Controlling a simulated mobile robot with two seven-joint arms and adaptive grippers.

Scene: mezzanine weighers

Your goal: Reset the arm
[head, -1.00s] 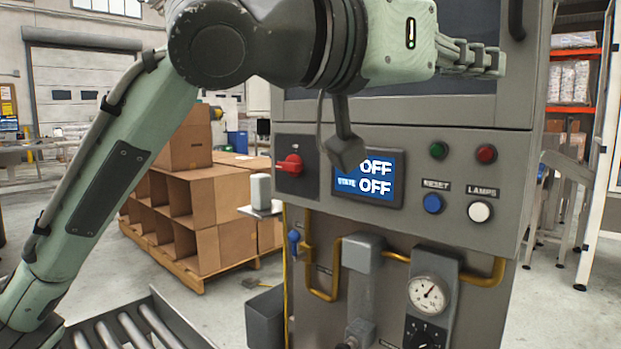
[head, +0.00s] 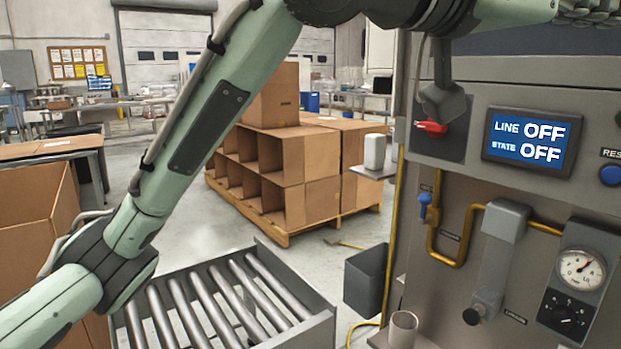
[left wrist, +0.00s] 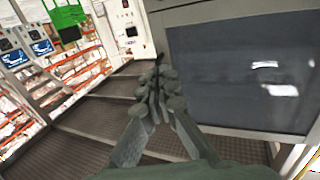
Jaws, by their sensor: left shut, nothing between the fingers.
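My left arm crosses the head view from lower left to upper right. My left gripper (head: 592,12) is at the top right edge, partly cut off, high in front of the grey control cabinet (head: 470,180). In the left wrist view its fingers (left wrist: 158,92) are together and empty, beside a dark panel (left wrist: 245,70). The cabinet's display (head: 528,140) reads LINE OFF and STATE OFF. A blue button (head: 611,175) under a cut-off label, "RES", is at the right edge. A red rotary switch (head: 432,128) is partly covered by a dark part hanging from my arm. My right gripper is out of view.
A roller conveyor (head: 215,310) stands low in front. Cardboard boxes on a pallet (head: 285,175) are behind it, and a large carton (head: 35,215) is at left. A gauge (head: 582,268) and yellow pipes are on the cabinet.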

